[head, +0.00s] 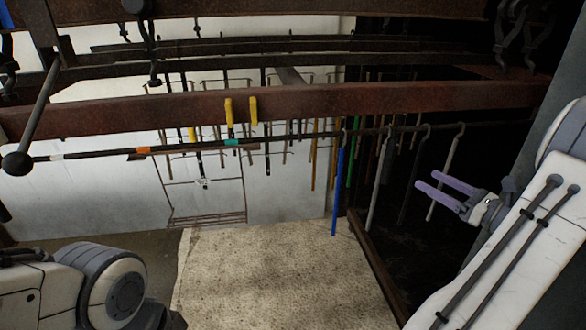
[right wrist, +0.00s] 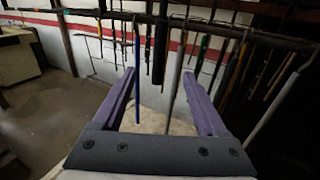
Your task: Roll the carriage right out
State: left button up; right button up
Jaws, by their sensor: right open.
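A dark horizontal rail (head: 300,137) runs across the head view, with a ball at its left end (head: 17,163) and white, orange and teal bands. Hooked rods hang from its right part: a blue rod (head: 337,190), a grey rod (head: 378,185), and others. I cannot tell which part is the carriage. My right gripper (head: 425,182) has purple fingers, is open, and is near the hanging rods at the right. In the right wrist view, the open gripper (right wrist: 158,74) has the blue rod (right wrist: 137,85) and a grey rod (right wrist: 176,85) showing between its fingers. My left gripper is out of view.
A reddish beam (head: 330,101) crosses above the rail, with two yellow pieces (head: 229,112) on it. More rods hang behind. A beige mat (head: 280,280) lies below. A dark area and a grey wall (head: 555,95) are at the right.

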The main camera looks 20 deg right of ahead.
aim_at(392, 161)
jog(key=x, duration=1)
jog(key=shift+w, duration=0.25)
jog(key=shift+w+a, duration=0.1)
jog(key=shift+x, duration=1.25)
jog(key=shift+c, duration=0.3)
grip_shut()
